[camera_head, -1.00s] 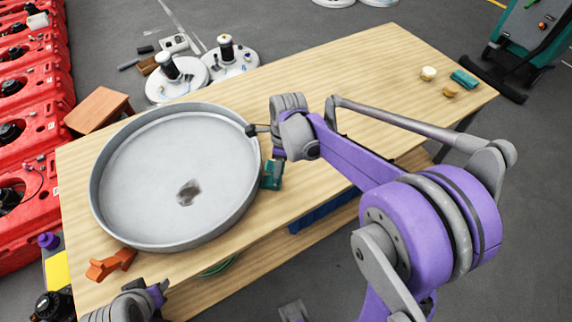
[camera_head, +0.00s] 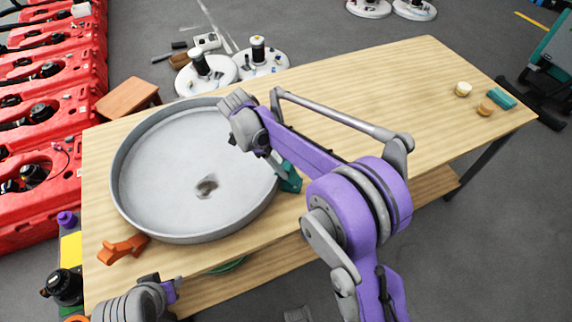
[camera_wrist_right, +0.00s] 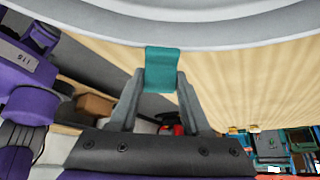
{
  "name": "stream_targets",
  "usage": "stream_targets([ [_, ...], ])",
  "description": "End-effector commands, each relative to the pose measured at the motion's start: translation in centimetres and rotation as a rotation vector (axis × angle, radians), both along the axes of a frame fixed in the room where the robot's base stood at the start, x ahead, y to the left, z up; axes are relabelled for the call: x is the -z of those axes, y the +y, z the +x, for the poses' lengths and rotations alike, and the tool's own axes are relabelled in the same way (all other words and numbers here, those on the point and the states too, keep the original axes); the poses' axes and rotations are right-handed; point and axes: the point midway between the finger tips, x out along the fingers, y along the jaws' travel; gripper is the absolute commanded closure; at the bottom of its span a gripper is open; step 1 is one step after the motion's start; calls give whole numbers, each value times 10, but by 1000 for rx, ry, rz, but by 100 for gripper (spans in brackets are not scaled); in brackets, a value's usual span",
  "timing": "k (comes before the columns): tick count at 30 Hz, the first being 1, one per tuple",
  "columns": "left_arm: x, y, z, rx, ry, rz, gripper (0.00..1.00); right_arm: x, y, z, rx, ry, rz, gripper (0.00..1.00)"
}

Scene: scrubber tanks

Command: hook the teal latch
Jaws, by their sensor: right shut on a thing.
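The grey round tank (camera_head: 135,213) lies on the wooden table, a dark patch near the middle of its floor. The teal latch (camera_head: 290,178) is at the tank's right rim. In the right wrist view the latch (camera_wrist_right: 162,69) sits between my right gripper's fingertips (camera_wrist_right: 161,84), its upper end by the tank's rim (camera_wrist_right: 70,28). I cannot tell whether it touches the rim. My right gripper (camera_head: 275,163) is shut on the latch, partly hidden by its wrist in the head view. My left gripper (camera_head: 172,290) is at the lower left, fingers unclear.
An orange latch (camera_head: 122,249) is at the tank's lower left. Two small round pieces (camera_head: 463,89) (camera_head: 486,108) and another teal piece (camera_head: 501,98) lie at the table's right end. The table middle (camera_head: 370,95) is clear. Red tanks (camera_head: 45,150) line the left.

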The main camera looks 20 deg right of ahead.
Motion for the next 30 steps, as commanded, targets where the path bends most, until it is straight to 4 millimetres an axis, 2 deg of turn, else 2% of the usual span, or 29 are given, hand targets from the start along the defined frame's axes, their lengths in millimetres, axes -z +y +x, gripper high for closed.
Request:
stream_targets([
  [14,1,0,0,0,0,0,60,1,0,0,-1,8,-10,100],
  [15,1,0,0,0,0,0,60,1,0,0,-1,8,-10,46],
  [19,1,0,0,0,0,0,60,1,0,0,-1,7,-9,22],
  [30,0,0,0,0,0,0,60,-3,2,2,0,8,-8,22],
])
